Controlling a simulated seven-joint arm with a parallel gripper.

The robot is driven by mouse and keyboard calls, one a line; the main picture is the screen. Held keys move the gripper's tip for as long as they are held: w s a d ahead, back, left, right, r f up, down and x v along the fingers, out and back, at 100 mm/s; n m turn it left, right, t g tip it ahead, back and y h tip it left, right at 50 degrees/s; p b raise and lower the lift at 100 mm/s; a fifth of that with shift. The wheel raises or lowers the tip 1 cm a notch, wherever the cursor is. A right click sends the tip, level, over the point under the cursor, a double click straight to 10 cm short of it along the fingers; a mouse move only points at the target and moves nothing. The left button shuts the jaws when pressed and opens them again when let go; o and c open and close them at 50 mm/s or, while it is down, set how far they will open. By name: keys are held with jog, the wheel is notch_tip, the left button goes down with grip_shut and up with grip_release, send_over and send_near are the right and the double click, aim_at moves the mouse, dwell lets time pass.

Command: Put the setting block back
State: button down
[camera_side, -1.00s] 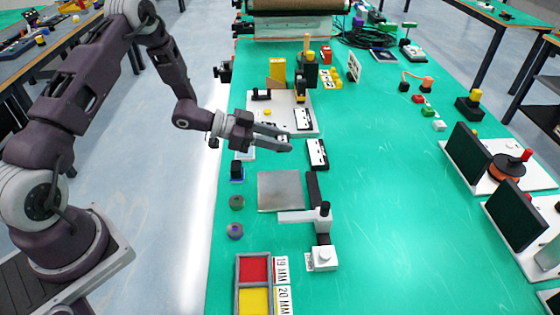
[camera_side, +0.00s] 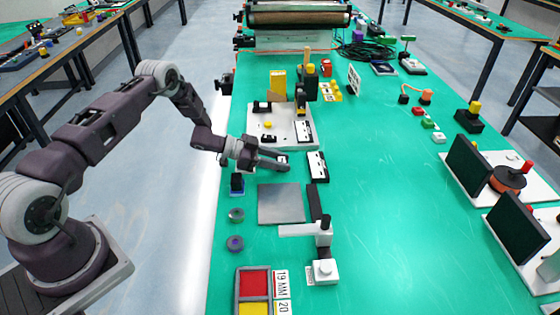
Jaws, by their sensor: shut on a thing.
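My gripper (camera_side: 287,163) is low over the left side of the green table, between the white fixture plate and the grey square plate. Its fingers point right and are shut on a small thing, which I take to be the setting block. The fingers mostly hide it, and its shape and colour are too small to tell. A dark block in a blue holder (camera_side: 237,184) stands below and left of the gripper. The white fixture plate (camera_side: 290,122) lies just behind the fingers. The grey square plate (camera_side: 281,203) lies in front of them.
A black-and-white strip (camera_side: 317,166) lies just right of the fingertips. A gauge stand with a white arm (camera_side: 323,240) stands nearer the front. Two round pieces (camera_side: 236,215) (camera_side: 235,243) sit at the left edge. A divided red and yellow tray (camera_side: 238,290) is at the front.

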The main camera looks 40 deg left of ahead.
jog(key=shift+f, duration=0.3)
